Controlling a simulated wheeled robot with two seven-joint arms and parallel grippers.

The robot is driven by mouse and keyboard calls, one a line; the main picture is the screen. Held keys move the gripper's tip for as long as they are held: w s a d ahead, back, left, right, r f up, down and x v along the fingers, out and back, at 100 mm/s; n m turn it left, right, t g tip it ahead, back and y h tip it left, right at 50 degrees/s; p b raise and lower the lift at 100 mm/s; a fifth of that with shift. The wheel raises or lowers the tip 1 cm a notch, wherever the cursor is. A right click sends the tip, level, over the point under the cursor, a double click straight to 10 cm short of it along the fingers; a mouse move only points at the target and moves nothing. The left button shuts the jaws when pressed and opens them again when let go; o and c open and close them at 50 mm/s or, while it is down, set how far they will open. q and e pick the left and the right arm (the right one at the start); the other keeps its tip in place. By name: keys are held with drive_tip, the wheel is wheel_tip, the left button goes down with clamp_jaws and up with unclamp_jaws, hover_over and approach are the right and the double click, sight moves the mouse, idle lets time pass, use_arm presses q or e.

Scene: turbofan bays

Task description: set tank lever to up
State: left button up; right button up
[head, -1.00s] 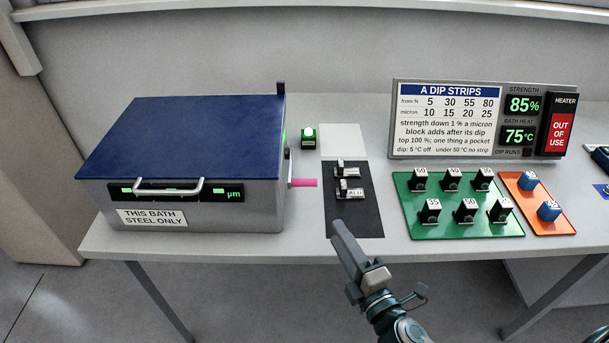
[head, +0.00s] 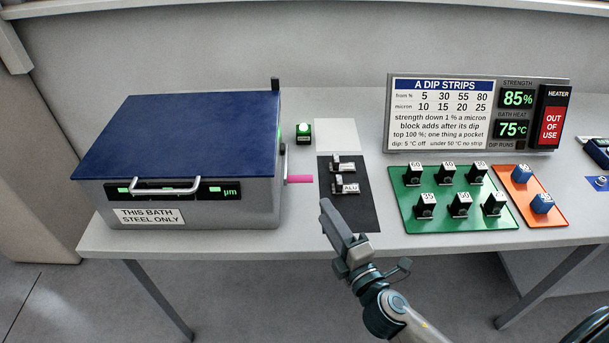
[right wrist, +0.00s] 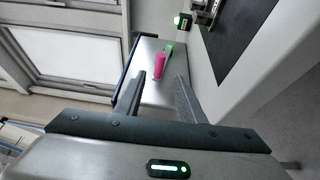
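The tank (head: 180,165) is a grey box with a blue lid, shut, at the left of the bench. Its pink lever (head: 301,179) sticks out to the right from the tank's right side, low down and roughly level. My right gripper (head: 325,207) is at the bench's front edge, in front of and to the right of the lever, apart from it. In the right wrist view the fingers (right wrist: 161,82) are spread and empty, with the pink lever (right wrist: 159,66) showing beyond and between them. My left gripper is not in view.
A dark mat (head: 350,215) with two small metal parts lies right of the lever. A small green-lit button (head: 303,133) stands behind it. A green tray (head: 408,218) and an orange tray (head: 547,222) hold labelled blocks. A sign panel (head: 440,115) stands behind them.

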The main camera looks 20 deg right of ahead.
sight(304, 178)
drive_tip(key=w+p, duration=0.1)
drive_tip(key=w, duration=0.3)
drive_tip(key=w+a+p, duration=0.1)
drive_tip(key=w, duration=0.4)
drive_tip(key=w+p, duration=0.1)
drive_tip(key=w, duration=0.3)
drive_tip(key=shift+w+a+r, duration=0.15)
drive_tip(key=shift+w+a, duration=0.1)
drive_tip(key=shift+a, duration=0.05)
clamp_jaws()
